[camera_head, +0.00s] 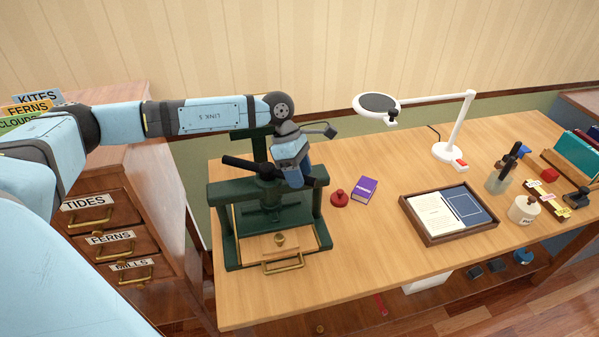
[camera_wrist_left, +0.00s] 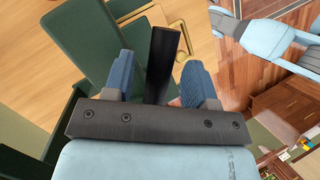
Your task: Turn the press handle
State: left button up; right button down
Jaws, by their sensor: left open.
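The dark green book press (camera_head: 262,215) stands at the left end of the wooden table. Its black press handle (camera_head: 243,164) is a bar lying across the top of the press. My left gripper (camera_head: 297,180) is at the right end of this handle. In the left wrist view the black handle (camera_wrist_left: 162,62) stands between the two blue fingers of the open gripper (camera_wrist_left: 158,75). My right gripper is not in view.
A red knob-like object (camera_head: 340,198) and a purple book (camera_head: 364,190) lie just right of the press. A wooden tray (camera_head: 462,236) and a white magnifier lamp (camera_head: 450,151) are farther right. A labelled drawer cabinet (camera_head: 160,215) stands on the left.

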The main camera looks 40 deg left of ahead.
pick_arm(q)
jog(key=s+b+v, duration=0.1)
jog(key=b+v, duration=0.1)
jog(key=v, duration=1.1)
jog(key=shift+w+a+r, duration=0.15)
jog(key=shift+w+r, duration=0.2)
jog(key=shift+w, duration=0.15)
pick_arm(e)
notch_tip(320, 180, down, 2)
